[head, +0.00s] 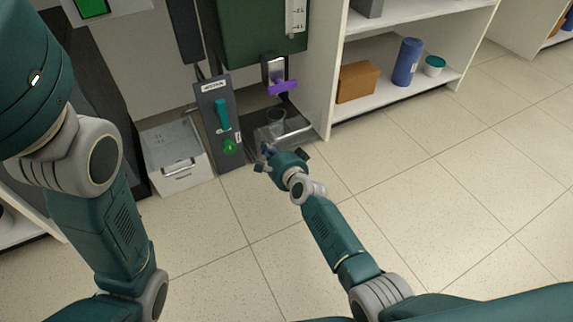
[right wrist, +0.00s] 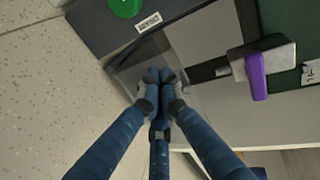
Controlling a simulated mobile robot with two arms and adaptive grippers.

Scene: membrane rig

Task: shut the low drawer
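A low, clear-walled drawer or tray (head: 298,133) sits near the floor under the purple-handled valve, with a clear cup (head: 276,121) in it. I cannot tell how far out it stands. My right gripper (head: 267,149) is at its front left part. In the right wrist view the blue fingers (right wrist: 160,76) are drawn together with nothing seen between them, and their tips overlap the see-through wall (right wrist: 190,96). Whether they touch it is not clear. My left arm comes in from the left, but its gripper is out of the picture.
A white box with a front handle (head: 180,174) stands left of the grey panel (head: 218,122) with a teal lever and green knob. The purple valve handle (head: 281,87) hangs above. A white shelf (head: 398,98) stands right. The tiled floor in front is clear.

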